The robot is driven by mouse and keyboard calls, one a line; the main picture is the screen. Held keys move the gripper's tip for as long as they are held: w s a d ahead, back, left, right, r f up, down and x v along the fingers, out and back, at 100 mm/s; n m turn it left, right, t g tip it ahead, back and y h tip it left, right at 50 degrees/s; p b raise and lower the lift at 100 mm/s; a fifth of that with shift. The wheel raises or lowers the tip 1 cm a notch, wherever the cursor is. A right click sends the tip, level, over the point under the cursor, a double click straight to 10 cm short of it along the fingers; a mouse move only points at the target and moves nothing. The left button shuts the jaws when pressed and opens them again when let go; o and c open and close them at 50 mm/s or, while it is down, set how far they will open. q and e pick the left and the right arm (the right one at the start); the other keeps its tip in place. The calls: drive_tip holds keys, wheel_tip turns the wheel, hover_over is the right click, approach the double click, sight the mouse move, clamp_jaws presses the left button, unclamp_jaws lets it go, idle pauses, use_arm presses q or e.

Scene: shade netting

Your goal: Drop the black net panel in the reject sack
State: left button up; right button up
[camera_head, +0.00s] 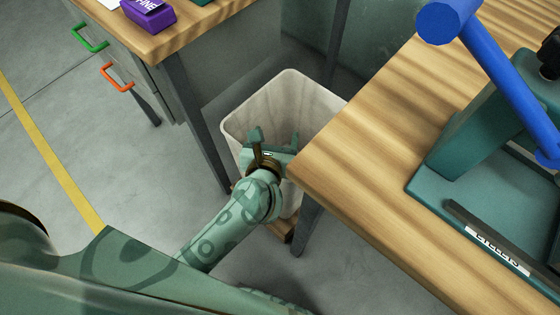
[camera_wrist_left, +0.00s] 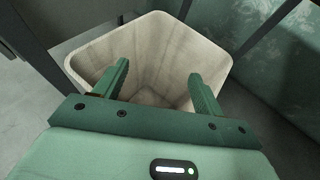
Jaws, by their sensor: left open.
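The reject sack (camera_head: 282,98) is a pale, open-topped, square container standing on the floor in the gap between two wooden tables. My left gripper (camera_head: 273,140) is over its near side, with its fingers apart and nothing between them. In the left wrist view the gripper (camera_wrist_left: 158,72) points into the mouth of the sack (camera_wrist_left: 165,38). The inside that shows there is bare, and part of the bottom is hidden by the gripper. No black net panel is visible in either view. My right gripper is out of view.
A wooden table (camera_head: 360,150) at the right bears a teal press (camera_head: 468,125) with a blue lever (camera_head: 500,75) and a strip labelled EYELETS (camera_head: 497,250). A desk (camera_head: 185,35) at upper left bears a purple box (camera_head: 150,14). Table legs stand close beside the sack.

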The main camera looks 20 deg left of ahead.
use_arm(q)
drive_tip(key=p+v, duration=0.1)
drive_tip(key=v, duration=0.4)
drive_tip(key=shift+s+r, duration=0.1)
drive_tip(key=shift+s, duration=0.2)
